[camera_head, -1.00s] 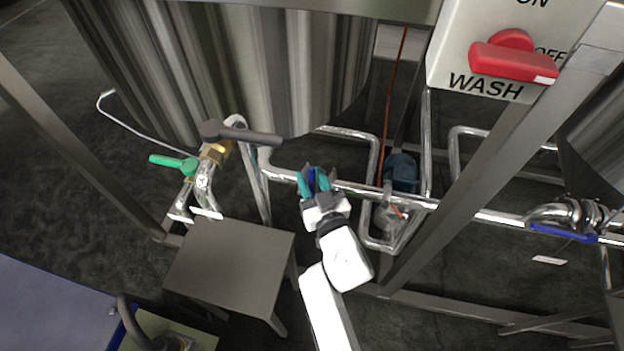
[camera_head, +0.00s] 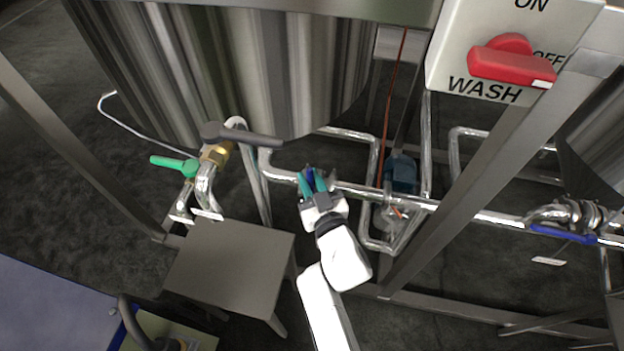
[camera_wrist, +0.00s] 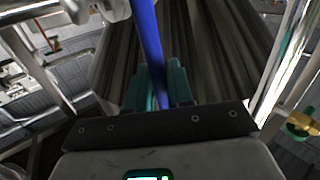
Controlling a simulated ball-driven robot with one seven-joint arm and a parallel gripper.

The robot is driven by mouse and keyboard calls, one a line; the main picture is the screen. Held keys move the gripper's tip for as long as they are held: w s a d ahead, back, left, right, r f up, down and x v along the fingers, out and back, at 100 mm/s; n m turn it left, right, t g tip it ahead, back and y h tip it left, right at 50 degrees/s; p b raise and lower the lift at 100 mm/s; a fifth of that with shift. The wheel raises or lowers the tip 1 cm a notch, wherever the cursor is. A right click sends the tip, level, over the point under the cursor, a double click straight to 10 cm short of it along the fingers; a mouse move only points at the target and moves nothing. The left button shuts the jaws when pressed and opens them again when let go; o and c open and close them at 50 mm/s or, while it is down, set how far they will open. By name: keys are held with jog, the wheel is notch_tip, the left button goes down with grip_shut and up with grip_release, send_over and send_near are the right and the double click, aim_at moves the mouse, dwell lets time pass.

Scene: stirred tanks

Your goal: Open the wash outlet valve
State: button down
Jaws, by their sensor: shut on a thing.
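My gripper (camera_head: 312,182), with teal fingers, is at the pipe below the large steel tank in the head view. It is shut on a blue valve handle (camera_head: 310,174), mostly hidden by the fingers there. In the wrist view, the blue handle (camera_wrist: 150,35) runs between the two fingers (camera_wrist: 160,85) and extends up out of the picture. The valve body is at the upper left of the wrist view (camera_wrist: 80,10). No label is readable on this valve.
A WASH switch box (camera_head: 450,50) with a red knob hangs at upper right. A dark-handled valve (camera_head: 250,137) and a green-handled valve (camera_head: 172,164) are at left. Another blue handle (camera_head: 560,233) is at right. A metal stool (camera_head: 235,265) stands left of my arm.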

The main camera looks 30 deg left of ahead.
jog(key=s+a+f+n+g+h, duration=0.1)
jog(key=a+f+n+h, duration=0.1)
jog(key=a+n+h, duration=0.2)
jog(key=shift+s+a+n+g, duration=0.25)
jog(key=shift+a+n+g, duration=0.15)
jog(key=shift+a+n, duration=0.25)
jog(key=shift+f, duration=0.1)
dwell(0.3)
jog(key=c, duration=1.2)
grip_release()
jog(key=shift+o, duration=0.2)
jog(key=p+v, duration=0.4)
jog(key=v, duration=0.6)
jog(key=shift+s+d+p, duration=0.25)
jog(key=shift+s+p, duration=0.05)
jog(key=shift+p, duration=0.05)
